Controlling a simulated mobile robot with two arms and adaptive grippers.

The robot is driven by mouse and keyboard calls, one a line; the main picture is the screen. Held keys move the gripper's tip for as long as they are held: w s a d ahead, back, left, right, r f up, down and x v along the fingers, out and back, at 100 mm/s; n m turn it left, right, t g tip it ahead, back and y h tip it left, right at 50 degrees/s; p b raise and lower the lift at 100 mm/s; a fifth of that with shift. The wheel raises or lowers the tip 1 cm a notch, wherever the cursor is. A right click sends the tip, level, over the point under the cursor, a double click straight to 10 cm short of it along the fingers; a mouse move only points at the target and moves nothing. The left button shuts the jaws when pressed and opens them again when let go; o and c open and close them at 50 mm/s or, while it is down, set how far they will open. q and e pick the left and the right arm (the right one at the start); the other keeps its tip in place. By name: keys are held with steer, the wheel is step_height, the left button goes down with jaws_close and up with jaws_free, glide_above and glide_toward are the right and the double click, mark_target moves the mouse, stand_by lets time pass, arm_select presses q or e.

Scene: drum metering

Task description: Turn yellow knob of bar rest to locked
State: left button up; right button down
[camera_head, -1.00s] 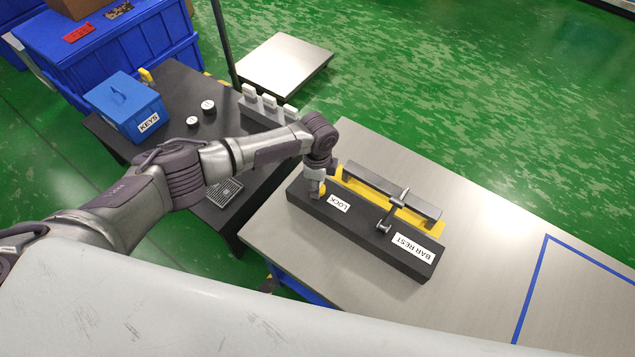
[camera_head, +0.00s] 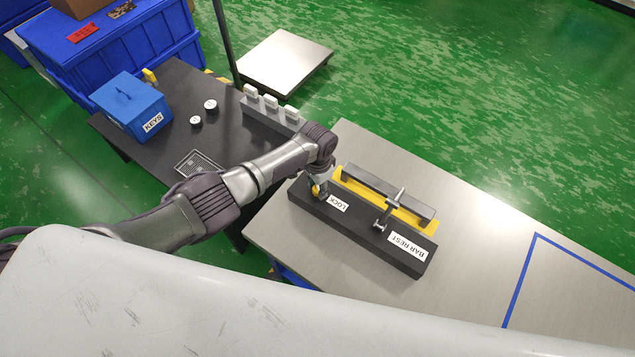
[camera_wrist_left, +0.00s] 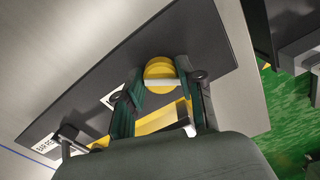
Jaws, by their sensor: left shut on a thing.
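The bar rest (camera_head: 362,228) is a dark block on the metal table, with a "LOCK" label, a "BAR REST" label and a yellow strip along its far side. The yellow knob (camera_wrist_left: 160,72) is round and sits at the lock end of the block, between the fingers of my left gripper (camera_wrist_left: 163,88). In the head view, my left gripper (camera_head: 319,190) points down at the knob, which is mostly hidden by it. The gripper is shut on the knob. My right gripper is not in view.
A dark table (camera_head: 175,88) at the left holds a blue "KEYS" box (camera_head: 132,106) and white-topped round pieces. The metal table (camera_head: 480,240) is clear to the right.

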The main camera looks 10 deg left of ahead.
mark_target(318, 189)
arm_select(q)
steer(key=n+p, duration=0.1)
steer(key=n, duration=0.2)
steer(key=shift+d+r+n, duration=0.1)
steer(key=shift+n, duration=0.2)
steer(key=shift+n+p, duration=0.5)
steer(key=shift+n, duration=1)
steer(key=shift+w, duration=0.1)
steer(key=o, duration=1.1)
steer(key=shift+o, duration=0.2)
step_height(318, 189, up, 12)
